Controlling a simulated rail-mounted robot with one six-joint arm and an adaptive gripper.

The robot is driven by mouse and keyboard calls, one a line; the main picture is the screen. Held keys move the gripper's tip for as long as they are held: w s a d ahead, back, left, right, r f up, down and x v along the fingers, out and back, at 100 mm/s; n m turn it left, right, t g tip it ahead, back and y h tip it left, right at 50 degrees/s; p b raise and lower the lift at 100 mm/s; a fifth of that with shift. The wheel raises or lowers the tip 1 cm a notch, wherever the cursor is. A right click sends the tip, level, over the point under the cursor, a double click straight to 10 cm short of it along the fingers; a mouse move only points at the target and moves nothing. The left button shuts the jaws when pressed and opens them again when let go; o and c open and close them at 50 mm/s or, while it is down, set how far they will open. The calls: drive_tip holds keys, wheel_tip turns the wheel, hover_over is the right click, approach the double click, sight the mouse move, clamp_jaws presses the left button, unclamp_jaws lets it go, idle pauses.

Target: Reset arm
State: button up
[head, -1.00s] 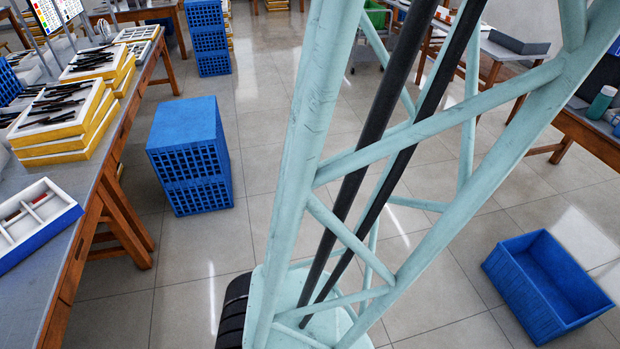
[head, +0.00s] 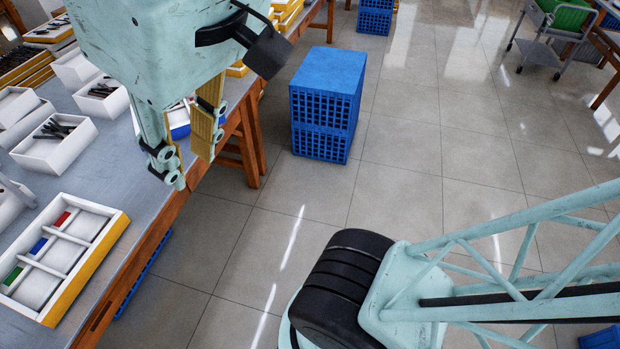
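My gripper (head: 190,166) hangs at the upper left of the head view, fingers pointing down, over the edge of the grey worktable (head: 160,192). Its two fingers with yellowish pads stand apart, and I see nothing held between them. A compartment tray (head: 115,232) with a yellow side lies on the table to the lower left of the gripper. It has red, blue and green pieces in its compartments. I cannot tell the gripper's height above the table.
White boxes with dark eyeglass parts (head: 57,140) stand on the table at the left. Stacked blue crates (head: 325,105) stand on the floor beyond the table. A grey trolley (head: 540,45) with a green bin is at the upper right. The tiled floor between is clear.

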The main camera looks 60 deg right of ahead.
drive_tip(key=shift+s+f, duration=0.3)
drive_tip(key=shift+f, duration=0.25)
drive_tip(key=shift+w+f+b, duration=0.1)
drive_tip(key=shift+f+b, duration=0.6)
drive_tip(key=shift+b, duration=0.2)
